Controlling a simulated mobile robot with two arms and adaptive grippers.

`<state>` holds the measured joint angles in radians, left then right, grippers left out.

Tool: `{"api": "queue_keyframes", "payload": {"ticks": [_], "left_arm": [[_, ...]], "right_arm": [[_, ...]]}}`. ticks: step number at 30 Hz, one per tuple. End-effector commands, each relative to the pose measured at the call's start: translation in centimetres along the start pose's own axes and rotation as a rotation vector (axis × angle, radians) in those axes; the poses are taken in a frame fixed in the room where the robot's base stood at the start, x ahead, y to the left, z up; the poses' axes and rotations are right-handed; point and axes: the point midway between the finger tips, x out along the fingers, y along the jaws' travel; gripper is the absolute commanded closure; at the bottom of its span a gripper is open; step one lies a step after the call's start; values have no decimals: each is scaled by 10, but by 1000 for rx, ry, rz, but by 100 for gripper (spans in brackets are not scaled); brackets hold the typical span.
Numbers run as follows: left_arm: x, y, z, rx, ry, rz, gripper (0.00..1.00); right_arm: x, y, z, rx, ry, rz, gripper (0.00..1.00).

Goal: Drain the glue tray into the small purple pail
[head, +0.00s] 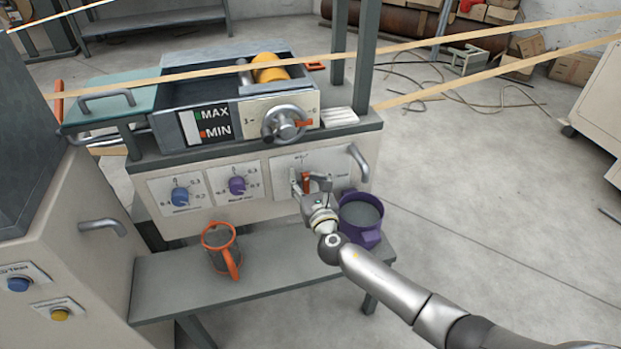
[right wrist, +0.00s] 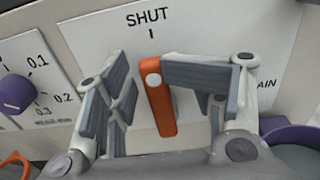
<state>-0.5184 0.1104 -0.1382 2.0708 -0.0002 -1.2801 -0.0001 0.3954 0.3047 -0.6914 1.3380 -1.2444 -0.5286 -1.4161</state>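The glue tray (head: 215,90) sits on top of the machine, with a MAX/MIN gauge on its front. On the panel below is an orange drain lever (right wrist: 160,100), under the word SHUT. The small purple pail (head: 361,218) stands on the bench below the panel, right of my right gripper; its rim edge shows in the right wrist view (right wrist: 292,134). My right gripper (head: 312,184) is at the lever, its fingers (right wrist: 165,92) apart with the lever between them. Whether either finger touches it I cannot tell. My left gripper is out of view.
An orange mug-like container (head: 219,250) stands on the bench (head: 250,270) left of the pail. A handwheel (head: 284,124) and two knobs, blue (head: 180,197) and purple (head: 237,186), are on the machine front. Tan strips cross above.

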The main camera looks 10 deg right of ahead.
Motion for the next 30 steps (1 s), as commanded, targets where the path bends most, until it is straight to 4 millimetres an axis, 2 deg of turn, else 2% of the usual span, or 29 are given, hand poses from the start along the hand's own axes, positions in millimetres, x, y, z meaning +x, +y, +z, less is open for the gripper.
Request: {"api": "queue_keyframes", "payload": {"ticks": [1, 13, 17, 23, 30], "left_arm": [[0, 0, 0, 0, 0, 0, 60], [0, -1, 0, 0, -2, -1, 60], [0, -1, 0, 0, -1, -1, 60], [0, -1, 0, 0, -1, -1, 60], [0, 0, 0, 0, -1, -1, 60]], "right_arm": [[0, 10, 3, 4, -5, 20, 61], [-1, 10, 3, 8, -3, 20, 61], [-8, 9, 2, 7, -3, 20, 61], [-38, 7, 0, 9, 0, 18, 61], [-85, 2, -1, 8, 2, 8, 61]]}}
